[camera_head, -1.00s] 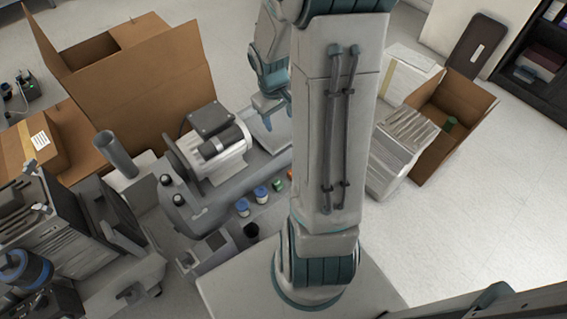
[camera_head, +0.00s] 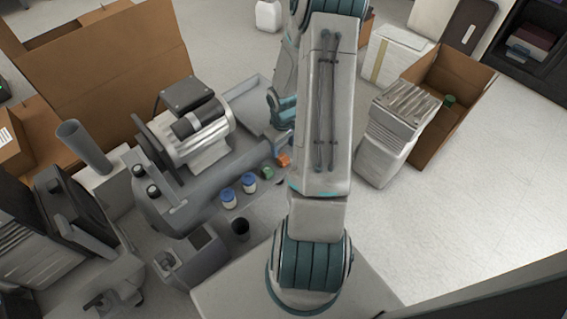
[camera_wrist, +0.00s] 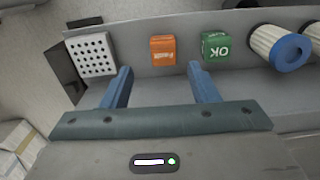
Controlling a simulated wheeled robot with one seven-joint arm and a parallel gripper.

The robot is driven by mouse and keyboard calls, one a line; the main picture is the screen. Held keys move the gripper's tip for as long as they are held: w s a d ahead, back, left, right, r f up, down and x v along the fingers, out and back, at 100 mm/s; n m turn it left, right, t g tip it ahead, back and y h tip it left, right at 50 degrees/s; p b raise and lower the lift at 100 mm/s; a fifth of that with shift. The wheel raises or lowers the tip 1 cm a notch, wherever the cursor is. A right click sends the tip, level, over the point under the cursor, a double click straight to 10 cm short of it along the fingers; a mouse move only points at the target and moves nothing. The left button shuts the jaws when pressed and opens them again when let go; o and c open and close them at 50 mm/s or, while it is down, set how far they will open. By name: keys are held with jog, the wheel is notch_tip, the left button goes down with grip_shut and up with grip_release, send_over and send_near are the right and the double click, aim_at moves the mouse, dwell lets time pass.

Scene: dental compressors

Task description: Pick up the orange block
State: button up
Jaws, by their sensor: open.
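The orange block (camera_wrist: 162,50) stands on a grey ledge in the wrist view, just beyond the fingertips and between their lines. In the head view the orange block (camera_head: 283,160) sits at the end of a row on the compressor's ledge, close to my arm. My gripper (camera_wrist: 159,72) is open and empty, with its two blue fingers spread on either side of the block's position. In the head view my gripper (camera_head: 283,112) is partly hidden by my arm.
A green block (camera_wrist: 216,47) stands just right of the orange one, near the right finger. Blue-capped filters (camera_head: 239,191) continue the row. A white perforated block (camera_wrist: 90,54) lies left.

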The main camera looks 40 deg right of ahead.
aim_at(283, 157)
jog(key=shift+s+a+f+b, duration=0.15)
jog(key=shift+f+b, duration=0.75)
jog(key=shift+f, duration=0.65)
jog(key=shift+s+a+f+b, duration=0.1)
jog(key=shift+f+b, duration=0.8)
jog(key=shift+f, duration=0.6)
jog(key=shift+r, duration=0.1)
jog(key=c, duration=1)
